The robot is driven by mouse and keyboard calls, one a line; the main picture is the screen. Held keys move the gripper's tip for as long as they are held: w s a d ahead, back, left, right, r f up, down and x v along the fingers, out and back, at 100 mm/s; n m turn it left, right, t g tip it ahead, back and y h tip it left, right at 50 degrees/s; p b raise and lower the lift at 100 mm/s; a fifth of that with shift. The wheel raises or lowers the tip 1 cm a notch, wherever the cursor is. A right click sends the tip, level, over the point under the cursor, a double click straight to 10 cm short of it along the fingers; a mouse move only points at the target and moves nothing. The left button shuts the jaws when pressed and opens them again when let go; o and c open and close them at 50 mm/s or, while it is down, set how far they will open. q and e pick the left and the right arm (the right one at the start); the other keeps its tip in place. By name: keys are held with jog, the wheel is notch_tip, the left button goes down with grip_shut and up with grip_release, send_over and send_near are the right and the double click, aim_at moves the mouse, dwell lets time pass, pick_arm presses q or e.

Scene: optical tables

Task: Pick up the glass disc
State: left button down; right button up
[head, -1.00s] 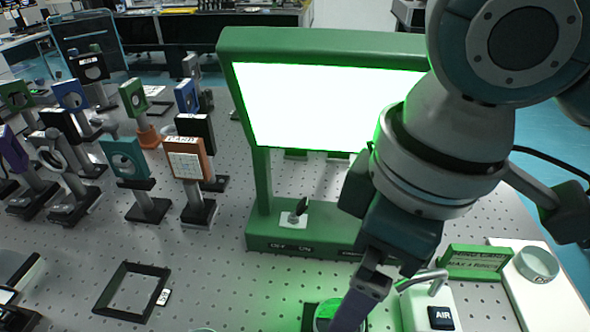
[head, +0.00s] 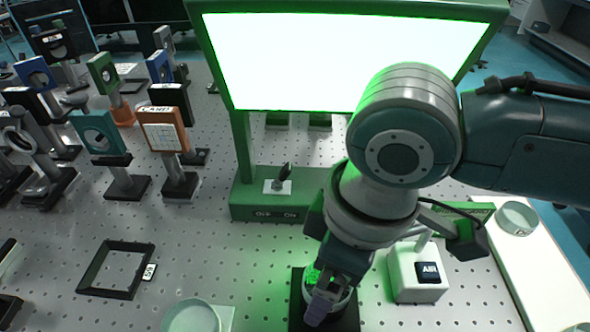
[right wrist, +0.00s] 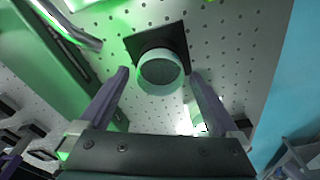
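A round piece with a pale rim and a see-through middle, which looks like the glass disc (right wrist: 161,74), shows in the right wrist view over a black square base (right wrist: 158,38). In the head view the black base (head: 345,318) is at the bottom centre, and my right gripper (head: 322,304) partly covers the round piece there. My right gripper (right wrist: 159,76) is open, its two purple fingers either side of the round piece, with gaps visible in this view. I cannot tell how high the fingertips are above it. My left gripper is not in view.
A green-framed light screen (head: 240,150) stands behind. A white AIR box (head: 405,292) is just right of my right gripper. A round dish (head: 190,317) and a black square frame (head: 85,285) lie left. Optic mounts (head: 165,135) crowd the back left. Another round dish (head: 516,218) sits right.

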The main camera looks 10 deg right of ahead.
jog(key=c, duration=1.4)
